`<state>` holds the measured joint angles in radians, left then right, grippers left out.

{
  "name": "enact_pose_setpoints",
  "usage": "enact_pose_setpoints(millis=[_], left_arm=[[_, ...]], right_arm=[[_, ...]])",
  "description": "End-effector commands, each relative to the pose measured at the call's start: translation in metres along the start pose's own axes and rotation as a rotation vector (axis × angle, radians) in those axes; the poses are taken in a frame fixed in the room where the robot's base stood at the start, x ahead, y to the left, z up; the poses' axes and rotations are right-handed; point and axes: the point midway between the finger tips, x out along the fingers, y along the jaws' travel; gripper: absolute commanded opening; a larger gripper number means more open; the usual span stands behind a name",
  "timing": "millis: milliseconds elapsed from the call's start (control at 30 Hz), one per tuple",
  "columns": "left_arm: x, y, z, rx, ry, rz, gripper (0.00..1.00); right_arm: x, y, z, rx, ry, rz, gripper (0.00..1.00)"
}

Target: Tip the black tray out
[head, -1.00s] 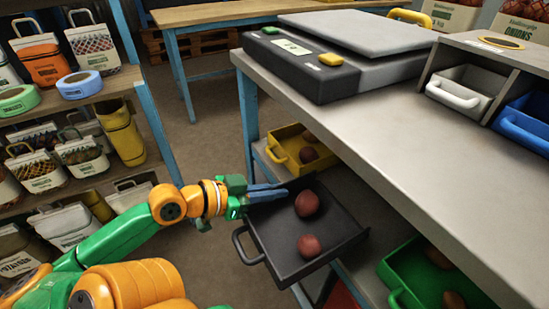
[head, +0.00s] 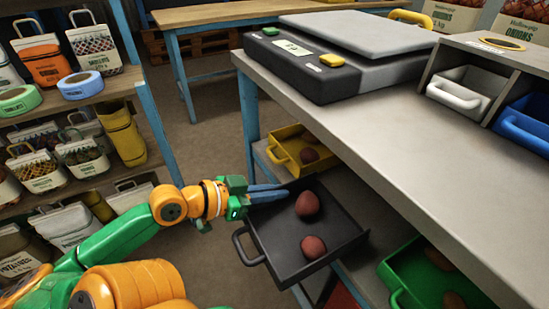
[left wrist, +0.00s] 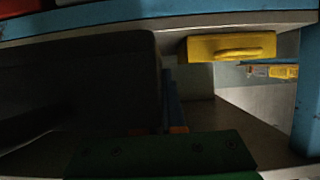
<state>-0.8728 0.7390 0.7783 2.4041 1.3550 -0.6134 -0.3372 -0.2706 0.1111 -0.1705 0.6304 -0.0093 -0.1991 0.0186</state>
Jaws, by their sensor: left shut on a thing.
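The black tray (head: 272,237) is in the middle of the head view, out beside the bench's lower shelf, with its handle toward the lower left. Two reddish-brown onion-like things, an upper one (head: 307,204) and a lower one (head: 313,247), lie in it. My left gripper (head: 268,193) is shut on the tray's far left rim. In the left wrist view the tray (left wrist: 80,90) is a dark shape filling the left side, and my gripper's fingers (left wrist: 175,108) are partly hidden beside it. My right gripper is not in view.
A yellow tray (head: 280,153) and a green tray (head: 395,280) with similar contents sit on the lower shelf. The bench top (head: 420,150) overhangs on the right and carries a black scale (head: 300,75). A rack of sacks stands left. Bare floor lies between.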

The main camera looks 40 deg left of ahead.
Motion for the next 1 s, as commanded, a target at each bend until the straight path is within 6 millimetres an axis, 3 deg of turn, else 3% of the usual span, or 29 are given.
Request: enact_pose_setpoints(millis=[367, 600, 1000], left_arm=[[0.000, 0.000, 0.000, -0.001, 0.005, 0.000, 0.00], [-0.002, 0.000, -0.005, -0.002, 0.126, 0.001, 0.00], [-0.004, 0.000, -0.010, -0.001, 0.140, 0.002, 0.00]], right_arm=[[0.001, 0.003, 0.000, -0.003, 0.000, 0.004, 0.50], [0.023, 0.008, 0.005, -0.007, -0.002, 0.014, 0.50], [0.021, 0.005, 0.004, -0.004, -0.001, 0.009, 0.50]])
